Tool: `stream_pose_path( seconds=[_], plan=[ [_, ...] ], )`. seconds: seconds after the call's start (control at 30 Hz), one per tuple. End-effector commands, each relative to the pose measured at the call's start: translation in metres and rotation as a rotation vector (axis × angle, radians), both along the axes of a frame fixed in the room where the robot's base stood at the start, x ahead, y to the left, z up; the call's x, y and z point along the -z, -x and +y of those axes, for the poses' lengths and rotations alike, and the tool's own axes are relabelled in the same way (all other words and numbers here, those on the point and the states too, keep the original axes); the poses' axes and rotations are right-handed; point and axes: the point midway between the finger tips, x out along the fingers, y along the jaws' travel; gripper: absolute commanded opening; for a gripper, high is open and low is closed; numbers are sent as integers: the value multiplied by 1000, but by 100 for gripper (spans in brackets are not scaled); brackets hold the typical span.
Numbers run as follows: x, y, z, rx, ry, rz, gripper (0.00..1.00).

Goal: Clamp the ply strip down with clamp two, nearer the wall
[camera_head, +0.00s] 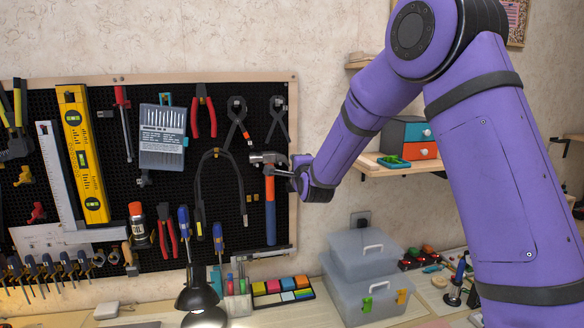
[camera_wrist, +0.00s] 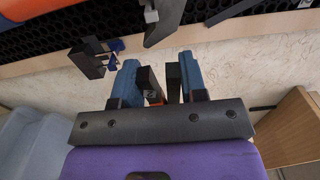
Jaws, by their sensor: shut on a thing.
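My gripper (camera_head: 298,176) is at the right edge of the pegboard, beside the hammer, in the head view. In the wrist view its two blue fingers (camera_wrist: 158,76) are shut around a black and orange thing (camera_wrist: 154,86). Only a small part of this thing shows, so I cannot tell whether it is clamp two. The ply strip cannot be made out in either view.
The hammer (camera_head: 270,210) hangs on the pegboard (camera_head: 250,100) close to my gripper. A shelf with a small drawer box (camera_head: 421,150) is to the right. Grey lidded boxes (camera_head: 365,285), a black lamp (camera_head: 197,292) and colored blocks (camera_head: 282,291) stand below.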

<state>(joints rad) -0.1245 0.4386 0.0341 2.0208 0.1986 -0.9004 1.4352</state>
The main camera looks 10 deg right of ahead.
Motion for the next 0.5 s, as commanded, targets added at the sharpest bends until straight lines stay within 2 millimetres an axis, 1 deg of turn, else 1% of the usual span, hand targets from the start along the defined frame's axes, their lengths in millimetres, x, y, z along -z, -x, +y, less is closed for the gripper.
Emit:
stream_pose_path(
  seconds=[0.5],
  plan=[
    [0,0,-27,1,-1,0,11]
  ],
)
